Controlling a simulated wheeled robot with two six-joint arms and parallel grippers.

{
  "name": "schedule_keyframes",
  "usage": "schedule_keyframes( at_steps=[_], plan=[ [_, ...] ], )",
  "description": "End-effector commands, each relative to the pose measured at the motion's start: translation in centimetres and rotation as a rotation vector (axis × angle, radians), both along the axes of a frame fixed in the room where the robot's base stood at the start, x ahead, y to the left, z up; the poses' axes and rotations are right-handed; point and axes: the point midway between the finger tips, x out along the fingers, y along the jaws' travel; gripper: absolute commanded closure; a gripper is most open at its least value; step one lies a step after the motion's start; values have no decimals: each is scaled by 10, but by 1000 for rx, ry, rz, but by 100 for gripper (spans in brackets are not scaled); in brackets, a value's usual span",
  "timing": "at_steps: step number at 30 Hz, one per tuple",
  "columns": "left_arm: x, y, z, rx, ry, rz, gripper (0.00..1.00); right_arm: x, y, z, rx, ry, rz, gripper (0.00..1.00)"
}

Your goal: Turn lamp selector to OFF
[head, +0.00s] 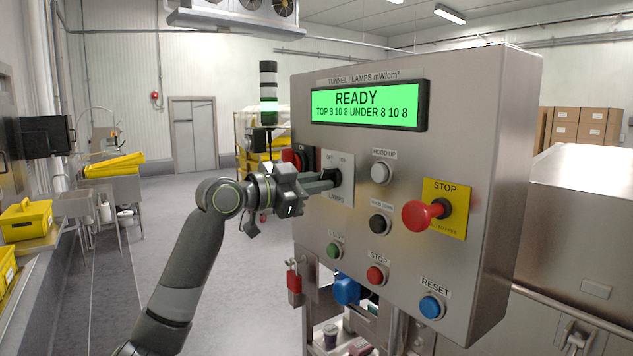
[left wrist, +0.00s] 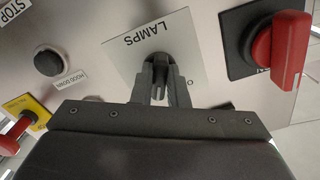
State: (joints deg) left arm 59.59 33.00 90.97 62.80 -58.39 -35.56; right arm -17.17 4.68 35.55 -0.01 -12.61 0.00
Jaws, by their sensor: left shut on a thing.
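The lamp selector (left wrist: 163,62) is a black knob on a pale plate marked LAMPS (head: 341,197), with OFF and ON printed above it in the head view. My left gripper (head: 328,181) reaches in from the left and is shut on the knob. In the left wrist view the two fingers (left wrist: 160,85) close around the knob from both sides. The fingers hide much of the knob, so its exact pointing direction is hard to tell. My right gripper is not in view.
The panel display (head: 368,105) reads READY. A red rotary switch (left wrist: 285,50) sits close beside the selector plate. The HOOD UP button (head: 382,172), HOOD DOWN button (head: 380,224), green START button (head: 334,250) and red mushroom stop (head: 424,214) are nearby. Open floor lies left of the panel.

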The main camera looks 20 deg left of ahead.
Motion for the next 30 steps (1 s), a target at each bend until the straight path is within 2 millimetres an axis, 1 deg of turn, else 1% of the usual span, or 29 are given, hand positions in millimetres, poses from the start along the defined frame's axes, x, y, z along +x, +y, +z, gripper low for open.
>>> schedule_keyframes(
  at_steps=[8, 24, 30],
  plan=[
    [0, -1, 2, -148, 119, 0, 100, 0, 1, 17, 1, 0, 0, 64],
    [-2, -3, 3, -544, 427, 0, 100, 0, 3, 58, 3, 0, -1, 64],
    [-3, -4, 2, -659, 517, 0, 100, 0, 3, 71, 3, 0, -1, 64]
  ],
)
